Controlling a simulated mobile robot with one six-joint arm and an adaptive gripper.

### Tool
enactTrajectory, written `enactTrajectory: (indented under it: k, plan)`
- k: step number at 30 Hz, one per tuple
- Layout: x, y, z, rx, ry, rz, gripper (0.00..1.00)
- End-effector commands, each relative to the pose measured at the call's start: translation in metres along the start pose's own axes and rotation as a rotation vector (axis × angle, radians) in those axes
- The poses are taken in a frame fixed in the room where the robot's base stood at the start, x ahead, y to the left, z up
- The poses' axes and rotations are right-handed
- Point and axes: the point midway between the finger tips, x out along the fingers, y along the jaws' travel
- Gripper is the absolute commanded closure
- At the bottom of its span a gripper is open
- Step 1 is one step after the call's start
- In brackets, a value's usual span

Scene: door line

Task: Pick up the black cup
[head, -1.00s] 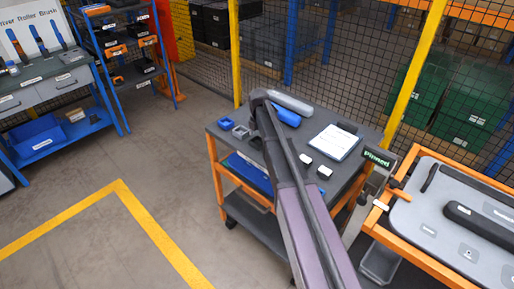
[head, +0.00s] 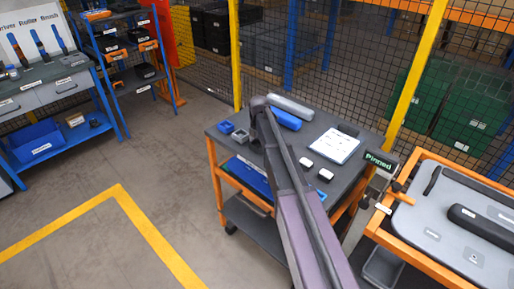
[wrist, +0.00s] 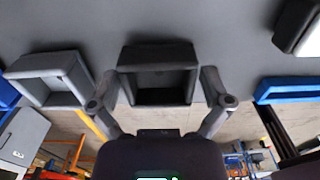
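In the wrist view a dark, square, open-topped cup (wrist: 158,72), which looks like the black cup, stands between the two fingers of my gripper (wrist: 160,88). The fingers are spread, one on each side of the cup, with small gaps that are hard to judge. I cannot tell whether either finger touches it. In the head view my arm crosses the cart, and I cannot make out the cup or the gripper's fingertips there.
A grey square cup (wrist: 45,78) is close to the left finger, and a blue-edged item (wrist: 290,90) lies to the right. On the cart top (head: 335,180) are a blue cup (head: 226,127), a blue case (head: 286,119) and a white sheet (head: 334,145). A mesh fence stands behind.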

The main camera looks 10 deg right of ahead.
Motion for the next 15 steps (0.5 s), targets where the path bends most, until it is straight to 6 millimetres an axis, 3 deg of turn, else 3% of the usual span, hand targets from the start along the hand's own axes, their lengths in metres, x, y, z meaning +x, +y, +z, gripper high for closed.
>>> enactTrajectory:
  k: [1, 5, 15]
  plan:
    - [0.0, -0.0001, 0.0001, 0.0, 0.0, 0.0, 0.24]
    - [0.0, -0.0002, 0.0002, 0.0, 0.0, 0.0, 0.62]
    - [-0.0005, -0.0003, 0.0003, 0.001, 0.0, 0.0, 0.62]
